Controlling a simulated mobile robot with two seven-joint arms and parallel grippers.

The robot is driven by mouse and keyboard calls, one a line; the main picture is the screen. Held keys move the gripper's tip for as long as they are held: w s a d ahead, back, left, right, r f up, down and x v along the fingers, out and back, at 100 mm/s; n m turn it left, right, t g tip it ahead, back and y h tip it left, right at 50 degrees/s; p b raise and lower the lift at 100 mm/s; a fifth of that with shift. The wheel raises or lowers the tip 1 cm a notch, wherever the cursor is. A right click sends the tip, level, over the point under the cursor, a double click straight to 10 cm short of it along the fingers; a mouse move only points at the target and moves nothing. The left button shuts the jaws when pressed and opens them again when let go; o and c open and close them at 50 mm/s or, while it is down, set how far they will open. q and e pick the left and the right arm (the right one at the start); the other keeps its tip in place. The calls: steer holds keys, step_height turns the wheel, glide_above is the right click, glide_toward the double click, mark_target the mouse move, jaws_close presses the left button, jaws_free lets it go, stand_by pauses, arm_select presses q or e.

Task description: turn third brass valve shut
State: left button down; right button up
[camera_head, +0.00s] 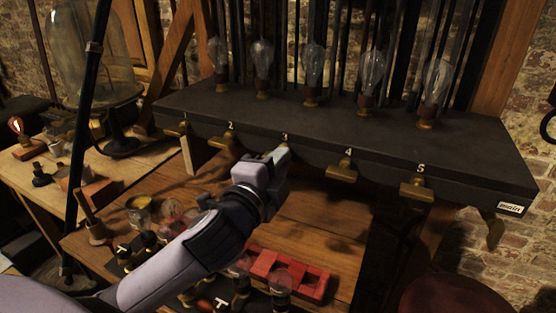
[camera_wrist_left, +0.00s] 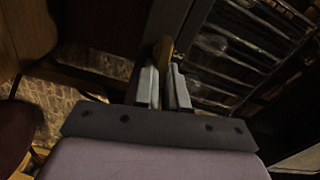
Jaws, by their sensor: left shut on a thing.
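The dark slab (camera_head: 340,125) carries a row of brass valves along its front edge, numbered 1 to 5. My left gripper (camera_head: 279,156) is at the valve marked 3 and mostly hides it in the head view. In the left wrist view, the two fingers (camera_wrist_left: 163,88) are shut on the brass handle of the third valve (camera_wrist_left: 163,52). Only part of that handle shows, so its exact angle is hard to tell. The second valve (camera_head: 223,143), fourth valve (camera_head: 342,174) and fifth valve (camera_head: 416,191) have handles lying roughly along the slab's front edge. My right gripper is not in view.
Several glass bulbs (camera_head: 313,66) stand on the slab, above the valves. Below, a wooden bench (camera_head: 300,225) holds a red tray (camera_head: 310,284) and several bulbs near my left forearm. A large glass jar (camera_head: 95,50) stands at the far left.

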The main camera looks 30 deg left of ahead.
arm_select(q)
steer(key=shift+m, duration=1)
steer(key=c, duration=1.2)
jaws_free()
steer(key=shift+w, duration=0.1)
steer(key=shift+f, duration=0.1)
